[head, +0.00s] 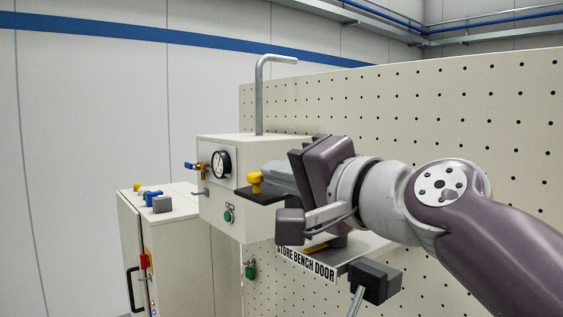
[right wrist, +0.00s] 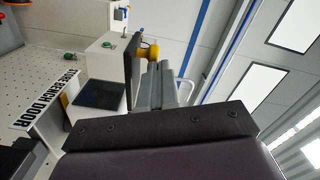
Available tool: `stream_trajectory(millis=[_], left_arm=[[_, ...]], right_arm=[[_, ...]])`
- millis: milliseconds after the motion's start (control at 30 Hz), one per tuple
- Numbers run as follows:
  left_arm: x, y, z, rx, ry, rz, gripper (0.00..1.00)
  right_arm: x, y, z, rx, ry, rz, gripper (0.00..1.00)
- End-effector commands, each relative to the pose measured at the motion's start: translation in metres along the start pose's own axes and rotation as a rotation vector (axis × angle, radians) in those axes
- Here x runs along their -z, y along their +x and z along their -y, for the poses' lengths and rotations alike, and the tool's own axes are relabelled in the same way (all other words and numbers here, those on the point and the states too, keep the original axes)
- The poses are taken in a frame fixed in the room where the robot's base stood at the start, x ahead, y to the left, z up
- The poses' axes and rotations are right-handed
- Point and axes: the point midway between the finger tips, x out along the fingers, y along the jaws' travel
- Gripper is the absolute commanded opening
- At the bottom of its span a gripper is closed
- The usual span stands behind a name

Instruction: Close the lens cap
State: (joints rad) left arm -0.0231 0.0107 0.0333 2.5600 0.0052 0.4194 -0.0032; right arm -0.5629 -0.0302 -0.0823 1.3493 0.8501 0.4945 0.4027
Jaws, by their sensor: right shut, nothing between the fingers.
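A black flat flap (head: 266,196) with a yellow knob (head: 255,179) on top juts out level from the front of the white machine box; I take it for the lens cap. In the right wrist view the flap (right wrist: 133,60) is seen edge-on with the knob (right wrist: 149,52) beside it. A dark square (right wrist: 98,94) shows on the box there. My right gripper (head: 262,171) has its grey fingers shut and empty, just above the flap and close to the knob. In the right wrist view the fingertips (right wrist: 160,66) partly overlap the knob; contact cannot be told. My left gripper is out of view.
The white box (head: 222,222) carries a gauge (head: 220,164), a blue-handled valve (head: 197,167) and a green button (head: 228,216). A bent grey pipe (head: 260,95) rises behind. A pegboard (head: 450,110), a bench-door ledge (head: 305,262) and a dark block on a rod (head: 374,281) are nearby.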

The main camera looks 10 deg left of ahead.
Motion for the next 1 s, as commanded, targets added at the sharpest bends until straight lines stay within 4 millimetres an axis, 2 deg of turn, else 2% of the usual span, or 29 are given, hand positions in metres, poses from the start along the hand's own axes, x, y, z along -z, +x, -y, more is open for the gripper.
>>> stream_trajectory(millis=[367, 1000], left_arm=[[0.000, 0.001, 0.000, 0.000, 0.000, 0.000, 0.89], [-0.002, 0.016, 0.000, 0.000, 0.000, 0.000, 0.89]], right_arm=[[-0.001, 0.001, -0.001, 0.000, -0.002, 0.000, 0.00], [-0.005, 0.000, -0.007, -0.003, -0.111, 0.001, 0.00]])
